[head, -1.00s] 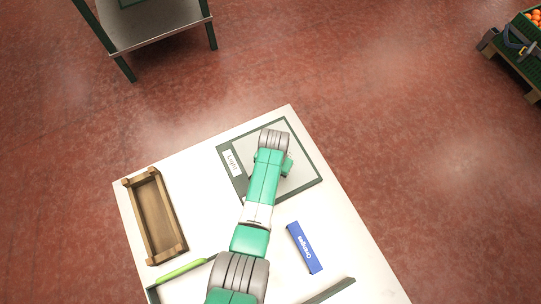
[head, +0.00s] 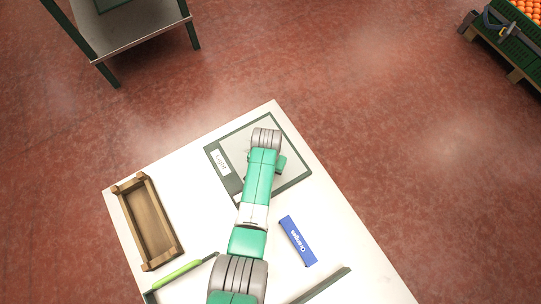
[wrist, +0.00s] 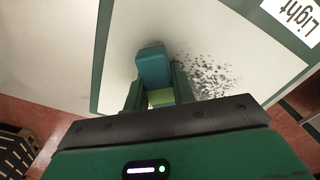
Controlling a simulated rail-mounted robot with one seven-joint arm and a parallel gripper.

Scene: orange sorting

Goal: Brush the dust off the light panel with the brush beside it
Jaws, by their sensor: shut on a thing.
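The light panel (head: 293,168) is a pale plate with a dark green frame and a "Light" label, lying on the white table. It also fills much of the wrist view (wrist: 235,30). My gripper (wrist: 157,84) is over the panel, its green fingers shut on the brush (wrist: 152,64), which shows as a teal block with a light green part. Whether the brush touches the panel I cannot tell. Dark specks of dust (wrist: 210,75) lie on the panel just right of the brush in the wrist view.
On the white table (head: 205,215) are a wooden tray (head: 148,222) at left, a blue "Oranges" box (head: 298,240) right of my arm and a bright green slim tool (head: 178,275) near the front. A crate of oranges (head: 520,30) and a metal stand (head: 120,25) are beyond the table.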

